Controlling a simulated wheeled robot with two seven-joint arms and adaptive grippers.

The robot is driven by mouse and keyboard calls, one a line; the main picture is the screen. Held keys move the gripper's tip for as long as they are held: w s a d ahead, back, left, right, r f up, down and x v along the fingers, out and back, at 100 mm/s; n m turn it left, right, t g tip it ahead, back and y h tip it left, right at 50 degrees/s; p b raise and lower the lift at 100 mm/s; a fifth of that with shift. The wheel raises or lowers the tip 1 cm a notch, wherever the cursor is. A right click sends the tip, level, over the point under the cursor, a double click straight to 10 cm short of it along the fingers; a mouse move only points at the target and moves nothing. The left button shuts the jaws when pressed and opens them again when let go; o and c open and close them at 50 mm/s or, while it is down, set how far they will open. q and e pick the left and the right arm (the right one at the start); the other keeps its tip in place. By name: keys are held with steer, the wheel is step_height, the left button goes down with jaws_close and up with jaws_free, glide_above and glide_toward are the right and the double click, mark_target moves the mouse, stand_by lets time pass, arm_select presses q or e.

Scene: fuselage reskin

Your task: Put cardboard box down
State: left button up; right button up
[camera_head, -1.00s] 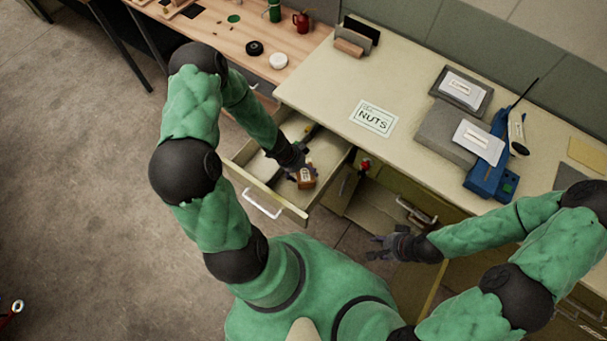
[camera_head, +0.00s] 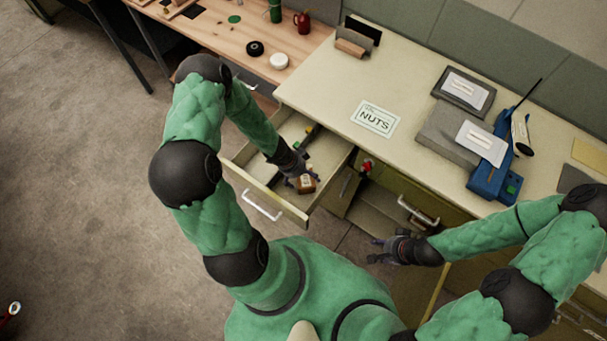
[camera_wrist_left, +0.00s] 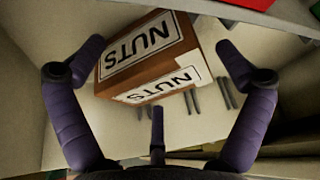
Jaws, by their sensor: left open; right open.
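The cardboard box (camera_head: 305,184) is small and brown with white NUTS labels. It is at the open drawer (camera_head: 292,208); in the left wrist view the box (camera_wrist_left: 150,92) sits tilted in the picture between my spread fingers, with gaps on both sides. Whether it rests on the drawer floor is hard to tell. My left gripper (camera_head: 300,180) is open, over the drawer and right at the box; its fingers also show in the left wrist view (camera_wrist_left: 150,75). My right gripper (camera_head: 378,250) is open and empty, in front of the desk cabinet.
The desk top (camera_head: 330,85) holds a NUTS card (camera_head: 375,118), grey boxes (camera_head: 450,132) and a blue tool (camera_head: 492,178). Several dark, slim items (camera_wrist_left: 225,92) lie in the drawer beyond the box. A wooden bench (camera_head: 225,40) stands at the back left.

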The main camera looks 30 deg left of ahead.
arm_select(q)
steer(key=shift+r, duration=0.15)
steer(key=p+v, duration=0.6)
steer(key=v, duration=0.6)
